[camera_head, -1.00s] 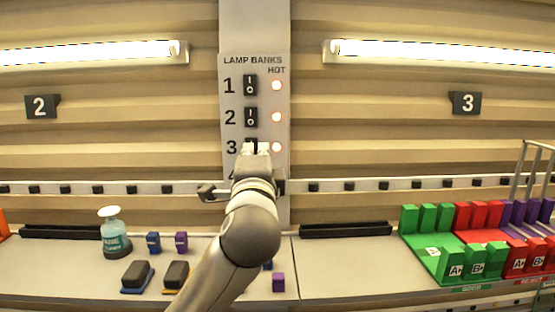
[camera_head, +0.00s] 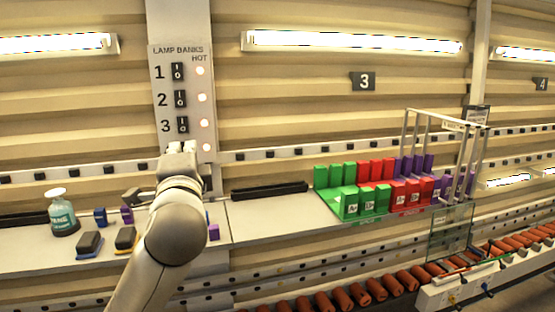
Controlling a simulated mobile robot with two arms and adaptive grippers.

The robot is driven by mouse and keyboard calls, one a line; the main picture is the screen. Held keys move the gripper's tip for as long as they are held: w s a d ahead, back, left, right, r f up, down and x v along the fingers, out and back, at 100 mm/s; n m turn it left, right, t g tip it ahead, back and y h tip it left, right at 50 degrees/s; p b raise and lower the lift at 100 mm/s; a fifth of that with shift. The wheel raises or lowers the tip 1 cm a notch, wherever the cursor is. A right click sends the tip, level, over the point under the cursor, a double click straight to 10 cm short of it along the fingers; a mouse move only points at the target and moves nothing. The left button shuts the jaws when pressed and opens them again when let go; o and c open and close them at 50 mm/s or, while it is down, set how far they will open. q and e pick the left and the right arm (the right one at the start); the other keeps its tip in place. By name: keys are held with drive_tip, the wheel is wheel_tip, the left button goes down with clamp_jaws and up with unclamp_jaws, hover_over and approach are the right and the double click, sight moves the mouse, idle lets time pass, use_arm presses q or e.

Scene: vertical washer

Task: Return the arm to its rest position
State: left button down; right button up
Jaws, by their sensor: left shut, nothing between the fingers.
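My left arm reaches up from the bottom of the head view. Its gripper (camera_head: 181,148) is shut and empty, in front of the lower part of the lamp banks panel (camera_head: 157,88). The panel has numbered rocker switches: switch 1 (camera_head: 178,71), switch 2 (camera_head: 180,99) and switch 3 (camera_head: 183,125) show. A lit lamp stands beside each of these. The gripper is just below switch 3 and hides the row below it, except for that row's lit lamp (camera_head: 206,147). I cannot tell whether the gripper touches the panel. My right gripper is not in view.
A spray bottle (camera_head: 62,216), dark brushes (camera_head: 89,243) and small blue and purple blocks stand on the shelf (camera_head: 265,215) around my arm. Green bins (camera_head: 350,200), red bins and a metal frame stand to the right. A roller conveyor (camera_head: 360,293) runs at lower right.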

use_arm(q)
drive_tip(key=s+a+f+n+g+h, duration=0.1)
drive_tip(key=s+f+n+g, duration=0.15)
drive_tip(key=f, duration=1.25)
drive_tip(key=s+a+f+n+g+h, duration=0.1)
drive_tip(key=s+f+n+g+h, duration=0.2)
drive_tip(key=f, duration=1.1)
drive_tip(key=s+a+f+n+g+h, duration=0.1)
drive_tip(key=s+f+n+g, duration=0.3)
drive_tip(key=s+f, duration=0.85)
drive_tip(key=s+f+n+g, duration=0.3)
drive_tip(key=s+f+g, duration=0.45)
drive_tip(key=s, duration=0.85)
wheel_tip(320, 180, down, 30)
drive_tip(key=s+b, duration=0.1)
drive_tip(key=b, duration=0.2)
drive_tip(key=s+a+f+g+b, duration=0.1)
drive_tip(key=s+a+f+b, duration=0.1)
drive_tip(key=s+f, duration=1.5)
wheel_tip(320, 180, down, 2)
drive_tip(key=shift+s+a+f, duration=0.1)
drive_tip(key=shift+s+a, duration=0.15)
drive_tip(key=shift+a, duration=0.25)
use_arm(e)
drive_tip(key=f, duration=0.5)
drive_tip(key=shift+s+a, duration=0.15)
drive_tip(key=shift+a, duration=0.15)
